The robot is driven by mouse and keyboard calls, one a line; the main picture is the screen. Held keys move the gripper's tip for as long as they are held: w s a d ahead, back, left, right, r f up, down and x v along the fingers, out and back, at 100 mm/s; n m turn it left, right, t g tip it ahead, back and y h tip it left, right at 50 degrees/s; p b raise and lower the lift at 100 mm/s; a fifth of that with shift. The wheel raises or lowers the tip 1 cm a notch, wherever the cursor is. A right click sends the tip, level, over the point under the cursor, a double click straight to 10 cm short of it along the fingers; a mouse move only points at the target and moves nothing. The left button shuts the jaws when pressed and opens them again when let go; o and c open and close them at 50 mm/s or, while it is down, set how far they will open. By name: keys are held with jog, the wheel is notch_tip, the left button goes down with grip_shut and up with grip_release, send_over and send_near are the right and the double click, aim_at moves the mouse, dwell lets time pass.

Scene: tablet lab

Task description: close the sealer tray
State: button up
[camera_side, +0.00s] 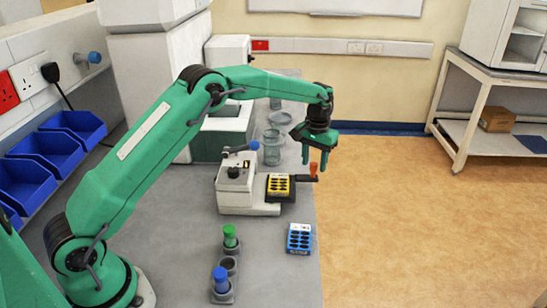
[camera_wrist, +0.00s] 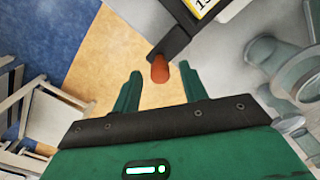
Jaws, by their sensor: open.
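The sealer (camera_side: 234,188) is a small white machine on the bench with a blue-tipped lever on top. Its tray (camera_side: 291,178) sticks out on the right side, with a yellow blister card (camera_side: 278,186) on it. An orange handle (camera_side: 313,169) stands at the tray's outer end. My gripper (camera_side: 314,153) is above and close to this handle, pointing down. In the wrist view my gripper (camera_wrist: 160,82) is open, with the orange handle (camera_wrist: 160,69) between and just beyond the fingertips. I cannot tell whether either finger touches it. The card's edge also shows in the wrist view (camera_wrist: 199,7).
A blue blister card (camera_side: 299,238) lies near the bench's right edge. A grey rack (camera_side: 223,289) with a green-capped and a blue-capped tube stands at the front. Glass jars (camera_side: 272,147) stand behind the sealer. Past the bench edge is open floor.

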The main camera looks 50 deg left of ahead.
grip_shut()
jog(key=shift+s+a, duration=2.7)
jog(key=shift+a, duration=0.1)
grip_release()
jog(key=shift+r, duration=0.15)
notch_tip(320, 180, up, 8)
jog(key=shift+f, duration=0.2)
